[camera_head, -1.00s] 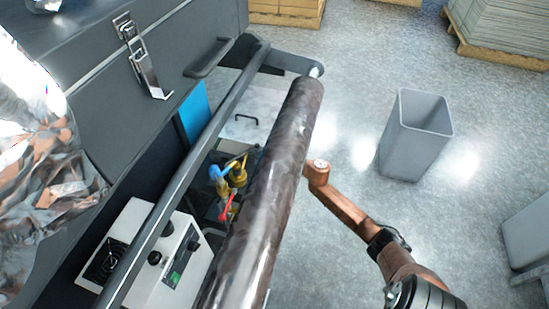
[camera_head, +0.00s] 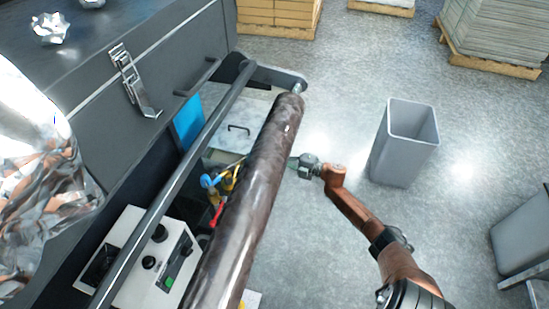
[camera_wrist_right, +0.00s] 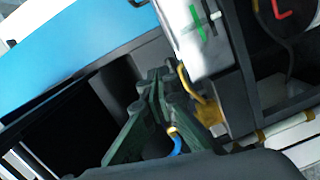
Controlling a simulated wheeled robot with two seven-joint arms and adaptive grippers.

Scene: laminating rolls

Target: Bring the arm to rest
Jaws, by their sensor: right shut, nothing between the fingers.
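My right arm comes in from the lower right of the head view. Its gripper (camera_head: 297,162) is beside the right side of the dark marbled roll (camera_head: 247,200), with a small gap or light overlap that I cannot settle. In the right wrist view the two green fingers (camera_wrist_right: 156,88) meet at their tips, with nothing between them. The roll lies slanted along the front of the machine. My left gripper is not in view.
A grey bin (camera_head: 404,145) stands on the floor to the right of my arm. Pallets with stacked sheets (camera_head: 500,35) are at the back. A white control box (camera_head: 150,262) and a dark bar (camera_head: 185,175) lie left of the roll. The floor around the bin is clear.

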